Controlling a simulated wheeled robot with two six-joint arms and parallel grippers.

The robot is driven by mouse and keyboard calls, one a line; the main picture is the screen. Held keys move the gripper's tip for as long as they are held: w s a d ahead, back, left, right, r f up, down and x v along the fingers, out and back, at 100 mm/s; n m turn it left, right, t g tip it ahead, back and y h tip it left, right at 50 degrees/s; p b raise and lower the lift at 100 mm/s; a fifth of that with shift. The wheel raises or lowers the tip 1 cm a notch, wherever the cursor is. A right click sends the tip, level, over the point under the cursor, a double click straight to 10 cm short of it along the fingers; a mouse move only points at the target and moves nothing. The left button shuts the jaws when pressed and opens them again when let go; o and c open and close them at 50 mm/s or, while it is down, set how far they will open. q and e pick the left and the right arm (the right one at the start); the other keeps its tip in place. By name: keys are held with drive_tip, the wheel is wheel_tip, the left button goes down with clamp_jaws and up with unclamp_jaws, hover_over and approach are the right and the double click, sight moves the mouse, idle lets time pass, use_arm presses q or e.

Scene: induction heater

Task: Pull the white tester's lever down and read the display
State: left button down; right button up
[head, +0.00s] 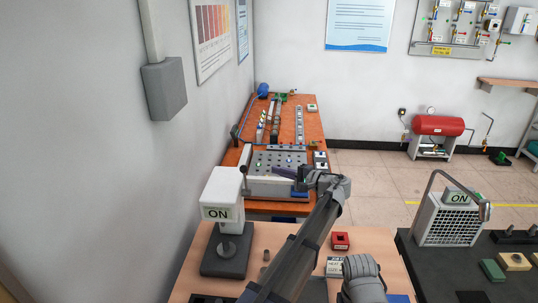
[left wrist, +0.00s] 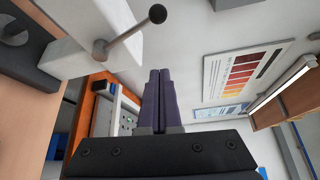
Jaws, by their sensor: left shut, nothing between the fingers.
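The white tester (head: 222,190) stands on a dark base at the left of the near wooden table. Its front display (head: 220,213) reads "ON". In the left wrist view the tester's white body (left wrist: 85,40) is at upper left, and its lever (left wrist: 130,30), a metal rod with a black ball knob, sticks out from it. My left gripper (head: 277,172) is shut and empty, right of the tester's head. In the left wrist view its fingers (left wrist: 160,74) are together, below and apart from the knob. My right gripper is not in view.
A grey control panel (head: 272,184) stands on the orange bench behind the gripper. A red block (head: 340,241) and small parts lie on the near table. A grey grilled unit (head: 447,222), also showing "ON", stands on a dark table at right. A wall is close on the left.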

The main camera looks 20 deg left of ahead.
use_arm(q)
hover_over(245, 181)
drive_tip(key=w+d, duration=0.1)
drive_tip(key=d, duration=0.2)
drive_tip(key=shift+a, duration=0.25)
idle(0.5)
